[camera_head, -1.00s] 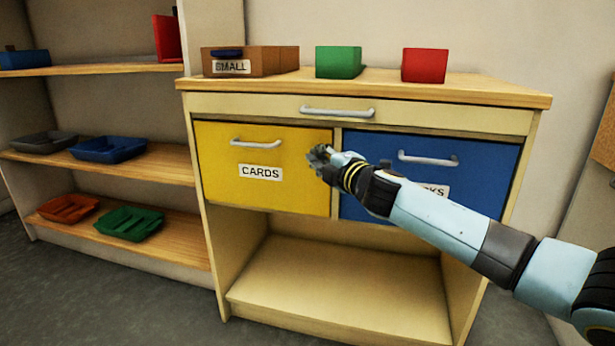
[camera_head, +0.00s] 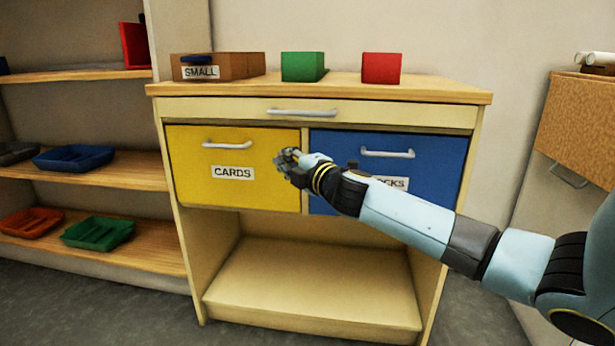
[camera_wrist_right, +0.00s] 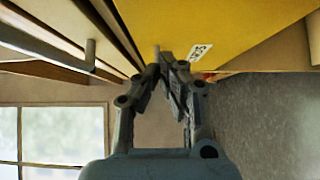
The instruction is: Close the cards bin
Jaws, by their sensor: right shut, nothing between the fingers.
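The yellow cards bin (camera_head: 235,185) sits in the left opening of the wooden cabinet, with a silver handle (camera_head: 227,145) and a white CARDS label (camera_head: 233,173). Its front looks about level with the blue bin beside it. My right gripper (camera_head: 282,160) is in front of the bin's right part, right of the label. In the right wrist view the gripper (camera_wrist_right: 163,60) is shut and empty, its fingertips close to the yellow front (camera_wrist_right: 220,30); I cannot tell whether they touch. My left gripper is out of view.
The blue bin (camera_head: 440,170) is right of the cards bin, partly behind my right arm. A brown SMALL box (camera_head: 235,66), a green box (camera_head: 300,66) and a red box (camera_head: 381,68) stand on the cabinet top (camera_head: 430,92). The lower compartment (camera_head: 310,280) is empty.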

